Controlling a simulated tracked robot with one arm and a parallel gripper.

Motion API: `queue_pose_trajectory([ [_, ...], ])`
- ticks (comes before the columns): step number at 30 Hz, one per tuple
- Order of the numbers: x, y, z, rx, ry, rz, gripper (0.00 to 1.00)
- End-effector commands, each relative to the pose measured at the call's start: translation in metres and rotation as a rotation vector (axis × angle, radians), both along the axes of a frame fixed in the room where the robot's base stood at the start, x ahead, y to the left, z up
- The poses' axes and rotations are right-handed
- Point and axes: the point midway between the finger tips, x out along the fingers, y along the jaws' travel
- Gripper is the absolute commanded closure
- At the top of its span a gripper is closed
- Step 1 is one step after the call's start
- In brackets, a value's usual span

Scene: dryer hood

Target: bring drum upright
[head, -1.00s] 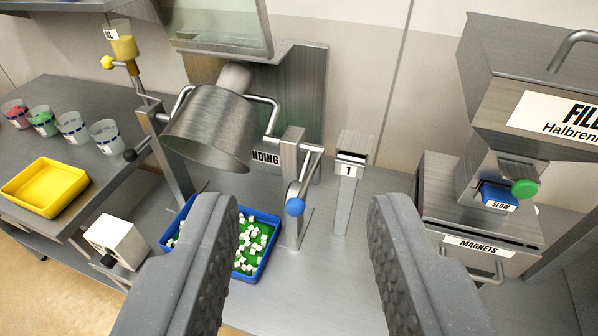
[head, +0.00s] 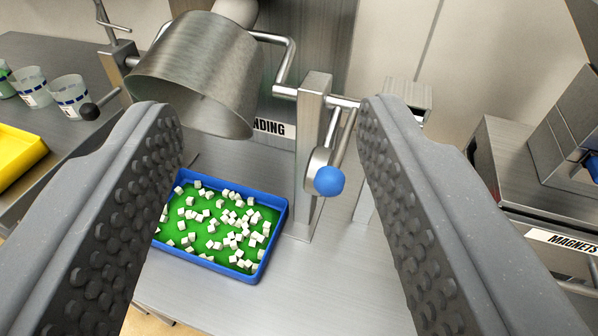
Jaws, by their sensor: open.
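The steel drum (head: 195,75) hangs tilted on its bent side rods, with its open mouth facing down and toward me. On its right a post (head: 313,150) carries the rod, and a crank lever ends in a blue ball knob (head: 328,181). My gripper (head: 262,110) is open and empty. Its two ridged fingers stand either side of the view, and the blue knob appears between them, nearer the right finger. I see no contact with the knob.
A blue tray (head: 275,240) with a green floor and several white cubes lies below the drum. A yellow tray (head: 22,150) and cups (head: 70,95) stand on the left bench. The magnets unit (head: 510,165) is at right. Bare bench shows in front.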

Motion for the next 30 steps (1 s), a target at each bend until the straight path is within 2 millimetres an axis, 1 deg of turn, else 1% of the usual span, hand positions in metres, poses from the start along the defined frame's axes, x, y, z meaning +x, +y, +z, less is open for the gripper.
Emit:
queue_pose_trajectory([
  [1, 0.008, 0.004, -0.030, -0.007, -0.005, -0.004, 0.52],
  [3, 0.016, 0.005, -0.063, -0.024, -0.020, -0.023, 0.52],
  [6, 0.021, 0.001, -0.104, -0.056, -0.050, -0.061, 0.52],
  [9, 0.020, -0.007, -0.137, -0.096, -0.076, -0.102, 0.52],
  [12, 0.017, -0.015, -0.161, -0.137, -0.094, -0.137, 0.52],
  [15, 0.014, -0.021, -0.174, -0.165, -0.109, -0.161, 0.52],
  [18, 0.013, -0.023, -0.179, -0.182, -0.119, -0.173, 0.52],
  [23, 0.017, -0.025, -0.178, -0.187, -0.118, -0.176, 0.52],
  [27, 0.027, -0.026, -0.175, -0.185, -0.120, -0.178, 0.52],
  [30, 0.035, -0.027, -0.177, -0.185, -0.115, -0.177, 0.52],
])
